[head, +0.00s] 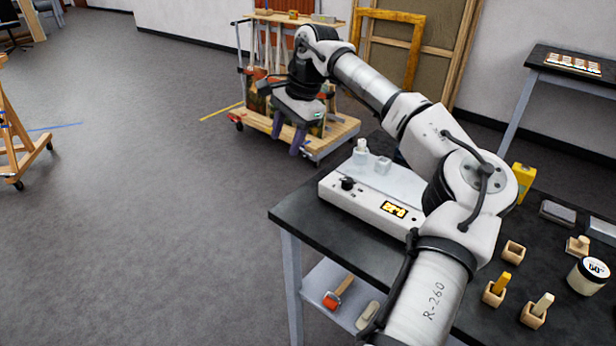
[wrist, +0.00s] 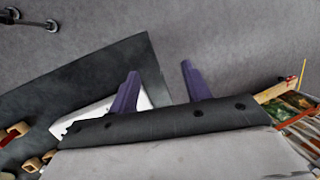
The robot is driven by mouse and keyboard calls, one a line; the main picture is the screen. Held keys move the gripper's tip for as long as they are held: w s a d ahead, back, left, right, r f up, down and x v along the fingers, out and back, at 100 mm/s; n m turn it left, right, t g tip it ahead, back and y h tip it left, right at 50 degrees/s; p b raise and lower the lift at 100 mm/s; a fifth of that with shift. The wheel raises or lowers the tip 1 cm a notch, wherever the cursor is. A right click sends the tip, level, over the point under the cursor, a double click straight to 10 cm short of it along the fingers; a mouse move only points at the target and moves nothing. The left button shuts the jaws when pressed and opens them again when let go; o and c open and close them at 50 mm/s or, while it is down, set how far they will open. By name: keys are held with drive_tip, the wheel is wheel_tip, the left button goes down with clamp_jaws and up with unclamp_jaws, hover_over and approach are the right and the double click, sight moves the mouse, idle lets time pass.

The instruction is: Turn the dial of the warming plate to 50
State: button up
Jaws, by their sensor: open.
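The warming plate (head: 367,201) is a white box on the near left part of the dark table. Its black dial (head: 347,183) is on the front panel, toward the left end. A lit yellow display (head: 393,209) is to the right of the dial; its digits are too small to read surely. My gripper (head: 288,136) is open and empty, in the air beyond and to the left of the plate, apart from the dial. In the wrist view the purple fingers (wrist: 160,76) stand wide apart. The white plate (wrist: 88,114) shows there partly behind the gripper; the dial is hidden.
Small clear vessels (head: 383,165) stand on the plate. Wooden blocks (head: 494,292) and a white jar (head: 588,275) are on the dark table (head: 310,229) at right. A wooden cart (head: 336,138) stands behind my gripper.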

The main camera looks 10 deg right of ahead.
sight(348, 180)
drive_tip(key=s+d+r+m+h, duration=0.1)
drive_tip(key=s+d+h, duration=0.1)
drive_tip(key=d, duration=0.5)
drive_tip(key=s+d+r+h, duration=0.1)
drive_tip(key=s+d, duration=0.1)
drive_tip(key=d, duration=0.6)
drive_tip(key=f+p, duration=0.1)
drive_tip(key=f, duration=0.7)
drive_tip(key=w+a+f+p, duration=0.1)
drive_tip(key=f, duration=0.4)
drive_tip(key=shift+w+f+p, duration=0.1)
drive_tip(key=shift+p, duration=0.2)
drive_tip(key=c, duration=1)
drive_tip(key=shift+m, duration=0.3)
